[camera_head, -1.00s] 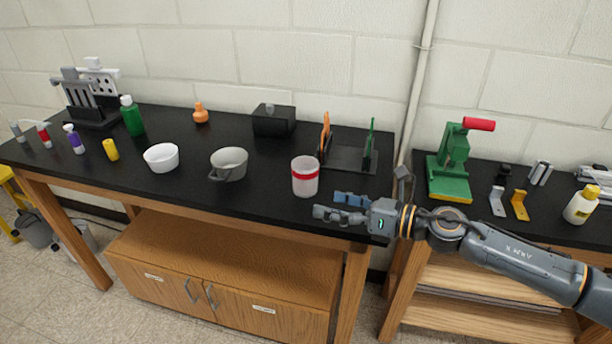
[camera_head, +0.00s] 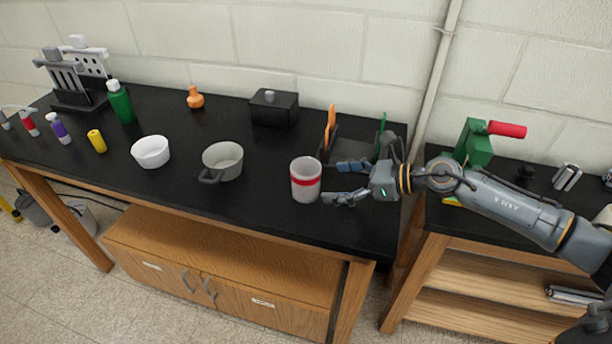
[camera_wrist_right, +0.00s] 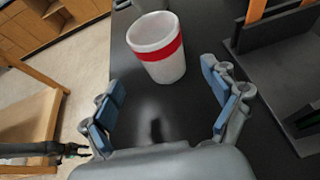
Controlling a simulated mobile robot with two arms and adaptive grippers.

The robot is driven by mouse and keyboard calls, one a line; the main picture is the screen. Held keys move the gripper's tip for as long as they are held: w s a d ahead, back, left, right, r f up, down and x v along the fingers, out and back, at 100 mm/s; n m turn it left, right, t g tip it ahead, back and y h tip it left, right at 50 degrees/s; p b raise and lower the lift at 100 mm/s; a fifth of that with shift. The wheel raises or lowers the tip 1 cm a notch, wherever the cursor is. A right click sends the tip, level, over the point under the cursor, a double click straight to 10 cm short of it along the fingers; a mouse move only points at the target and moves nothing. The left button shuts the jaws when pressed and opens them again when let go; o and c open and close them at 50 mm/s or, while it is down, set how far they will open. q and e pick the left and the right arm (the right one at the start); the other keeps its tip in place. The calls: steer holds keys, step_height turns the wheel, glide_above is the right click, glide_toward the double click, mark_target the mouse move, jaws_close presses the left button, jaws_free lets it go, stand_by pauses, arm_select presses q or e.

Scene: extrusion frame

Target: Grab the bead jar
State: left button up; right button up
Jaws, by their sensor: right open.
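The bead jar appears to be the white, open-topped cup with a red band (camera_head: 306,181), upright near the front right of the black table. It also shows in the right wrist view (camera_wrist_right: 158,48), ahead of the fingers and slightly left of the middle of the gap. No beads can be made out in it. My right gripper (camera_head: 344,182) is open and empty just right of the jar, its blue-padded fingers pointing at it. In the right wrist view the open fingers (camera_wrist_right: 168,98) stand apart, with the jar beyond their tips.
A black holder with orange and green uprights (camera_head: 352,151) stands close behind my right gripper. A grey pot (camera_head: 222,162) and a white bowl (camera_head: 150,152) stand left of the jar. A black box (camera_head: 274,108) is at the back. A green press (camera_head: 474,143) stands on the right bench.

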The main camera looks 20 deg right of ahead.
mark_target(306, 184)
steer(key=x, duration=0.2)
steer(key=shift+w+a+f, duration=0.15)
steer(key=shift+w+a, duration=0.1)
steer(key=shift+w, duration=0.05)
steer(key=shift+w+a+f+p, duration=0.15)
steer(key=shift+w+f+p, duration=0.05)
steer(key=shift+p, duration=0.1)
steer(key=shift+a+f, duration=0.1)
steer(key=shift+a, duration=0.05)
steer(key=p+x, duration=0.2)
steer(key=x, duration=0.2)
steer(key=shift+w+f, duration=0.15)
steer(key=shift+f, duration=0.1)
steer(key=shift+w+a+f, duration=0.15)
steer(key=shift+a+f, duration=0.05)
steer(key=shift+a, duration=0.05)
steer(key=shift+c, duration=0.4)
arm_select(q)
steer(key=r, duration=0.1)
steer(key=w+r, duration=0.1)
steer(key=r, duration=0.1)
steer(key=shift+d, duration=0.15)
arm_select(e)
steer(key=c, duration=1.2)
